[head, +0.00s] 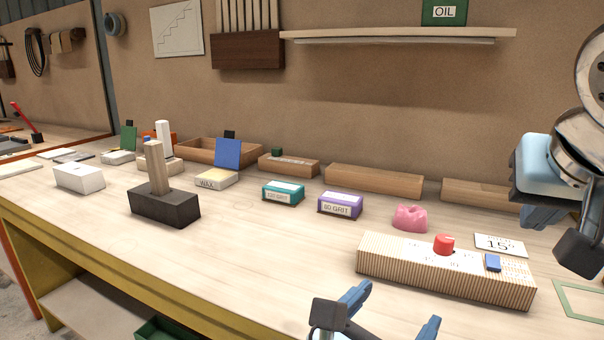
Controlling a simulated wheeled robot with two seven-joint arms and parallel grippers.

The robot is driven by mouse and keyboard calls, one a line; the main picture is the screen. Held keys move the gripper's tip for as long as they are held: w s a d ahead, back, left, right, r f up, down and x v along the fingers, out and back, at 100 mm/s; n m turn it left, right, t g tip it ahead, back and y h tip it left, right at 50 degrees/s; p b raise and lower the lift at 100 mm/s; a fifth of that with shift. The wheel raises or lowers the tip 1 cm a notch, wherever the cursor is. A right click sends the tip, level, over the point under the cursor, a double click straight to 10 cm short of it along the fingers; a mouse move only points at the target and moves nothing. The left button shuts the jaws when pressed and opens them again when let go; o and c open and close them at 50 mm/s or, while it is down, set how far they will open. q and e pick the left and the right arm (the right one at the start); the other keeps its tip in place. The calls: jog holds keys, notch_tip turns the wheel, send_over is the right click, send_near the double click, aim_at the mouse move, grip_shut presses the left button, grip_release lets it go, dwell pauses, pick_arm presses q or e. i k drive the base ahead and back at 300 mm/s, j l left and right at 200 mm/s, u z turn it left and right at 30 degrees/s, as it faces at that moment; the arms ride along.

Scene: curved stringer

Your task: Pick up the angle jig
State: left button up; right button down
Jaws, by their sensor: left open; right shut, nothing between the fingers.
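No part is plainly labelled as the angle jig. A card reading 15° (499,245) lies behind the long striped block (440,275) at the right front of the bench. A red knob (444,244) and a small blue piece (493,263) sit on that block. I cannot tell which of these is the jig. My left gripper (393,315) is at the bottom edge, in front of the striped block, open with its blue fingers apart and empty; its lower part is cut off. My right gripper (545,216) is shut and empty, raised at the right, above the bench.
A pink lump (409,218), a purple 80 grit box (340,204) and a teal grit box (283,192) stand mid-bench. A dark block with an upright wooden post (165,206) and a white box (79,178) are at the left. The front middle is clear.

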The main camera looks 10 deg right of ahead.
aim_at(463, 274)
jog(key=k+j, duration=0.75)
jog(key=k, duration=0.1)
